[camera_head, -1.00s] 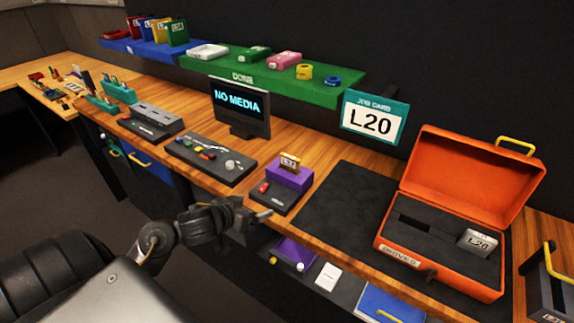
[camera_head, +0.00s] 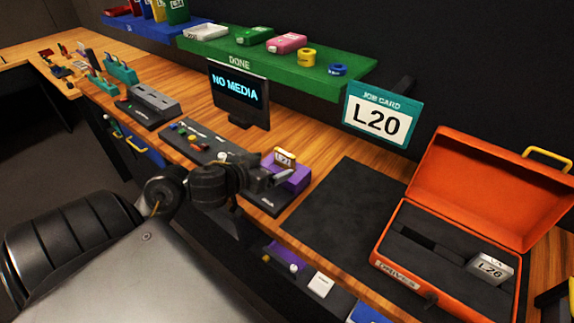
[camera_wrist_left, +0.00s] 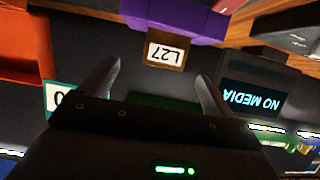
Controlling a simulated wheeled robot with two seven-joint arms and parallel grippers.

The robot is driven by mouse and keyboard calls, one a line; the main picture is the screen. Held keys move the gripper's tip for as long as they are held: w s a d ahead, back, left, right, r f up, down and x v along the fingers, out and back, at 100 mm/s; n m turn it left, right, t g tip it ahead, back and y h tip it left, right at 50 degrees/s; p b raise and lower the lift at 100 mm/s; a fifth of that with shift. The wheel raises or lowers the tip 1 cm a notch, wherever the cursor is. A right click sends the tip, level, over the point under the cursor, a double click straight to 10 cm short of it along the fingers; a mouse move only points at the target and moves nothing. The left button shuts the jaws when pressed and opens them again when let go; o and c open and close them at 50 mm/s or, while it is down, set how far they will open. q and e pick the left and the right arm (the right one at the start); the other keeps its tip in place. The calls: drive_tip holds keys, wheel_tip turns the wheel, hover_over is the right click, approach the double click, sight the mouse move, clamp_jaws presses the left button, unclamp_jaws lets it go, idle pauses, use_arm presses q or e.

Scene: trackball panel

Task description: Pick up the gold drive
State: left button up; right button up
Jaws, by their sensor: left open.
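The gold drive (camera_head: 284,157) stands upright in the purple dock (camera_head: 296,180) on the bench. In the left wrist view, the gold drive (camera_wrist_left: 165,57) shows a white label reading L27, and the picture is upside down. My left gripper (camera_head: 283,179) is open and empty, in front of the purple dock and close to the drive. In the wrist view the drive appears between the two spread fingers (camera_wrist_left: 160,75), with no visible contact. My gripper hides part of the dock's base. My right gripper is not in view.
An orange case (camera_head: 395,278) with a silver drive (camera_head: 490,267) stands open at right. A NO MEDIA screen (camera_head: 238,92) stands behind, left of the dock. A job card (camera_head: 380,117) reads L20. A dark mat (camera_head: 340,215) lies clear between dock and case.

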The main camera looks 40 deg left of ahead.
sight(283, 156)
use_arm(q)
drive_tip(key=shift+w+a+f+b, duration=0.2)
drive_tip(key=shift+w+f+b, duration=0.25)
drive_tip(key=shift+w, duration=0.1)
drive_tip(key=shift+w+a+f+b, duration=0.2)
drive_tip(key=shift+w+f+b, duration=0.1)
drive_tip(key=shift+w+b, duration=0.2)
drive_tip(key=shift+x, duration=1)
drive_tip(key=shift+w+d+r, duration=0.1)
drive_tip(key=shift+w+r, duration=0.05)
drive_tip(key=shift+r+b+x, duration=0.15)
drive_tip(key=shift+b+x, duration=0.4)
drive_tip(key=shift+x, duration=0.65)
drive_tip(key=shift+r+b+x, duration=0.1)
drive_tip(key=shift+b+x, duration=0.45)
drive_tip(key=shift+x, duration=0.65)
drive_tip(key=shift+w, duration=0.35)
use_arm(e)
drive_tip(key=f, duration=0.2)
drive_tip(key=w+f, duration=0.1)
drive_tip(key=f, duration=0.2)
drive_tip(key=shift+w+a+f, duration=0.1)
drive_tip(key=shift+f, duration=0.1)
use_arm(q)
drive_tip(key=shift+a, duration=0.2)
